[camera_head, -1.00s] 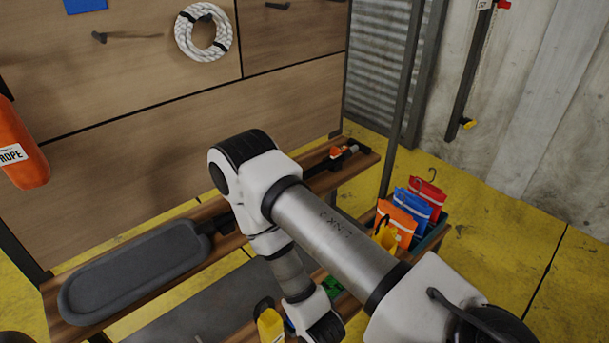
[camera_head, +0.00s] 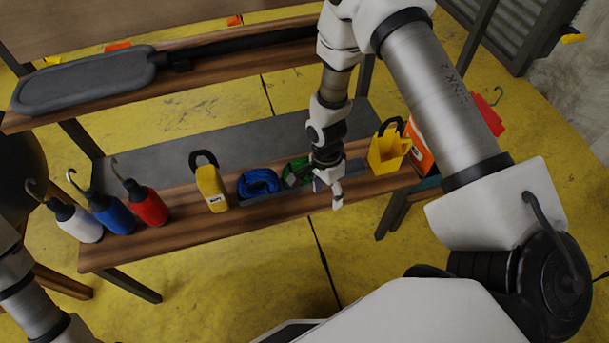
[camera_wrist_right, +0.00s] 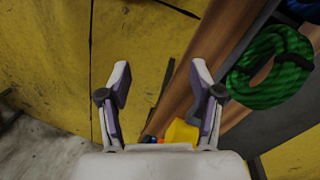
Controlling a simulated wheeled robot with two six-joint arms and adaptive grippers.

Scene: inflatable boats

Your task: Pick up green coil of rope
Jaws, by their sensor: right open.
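The green coil of rope (camera_head: 292,172) lies on the lower wooden shelf, partly hidden behind my right gripper (camera_head: 328,188) in the head view. In the right wrist view the green coil (camera_wrist_right: 268,95) shows as a thick ring at the right, in a grey tray. My right gripper (camera_wrist_right: 160,78) is open there, with nothing between its fingers, and the coil lies to the right of them, outside the jaws. My left arm shows at the lower left of the head view, but its gripper is out of the picture.
A blue rope coil (camera_head: 258,183) lies left of the green one. A yellow holder (camera_head: 388,150) stands to its right and a yellow bag (camera_head: 211,188) further left. A paddle (camera_head: 90,78) lies on the upper shelf.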

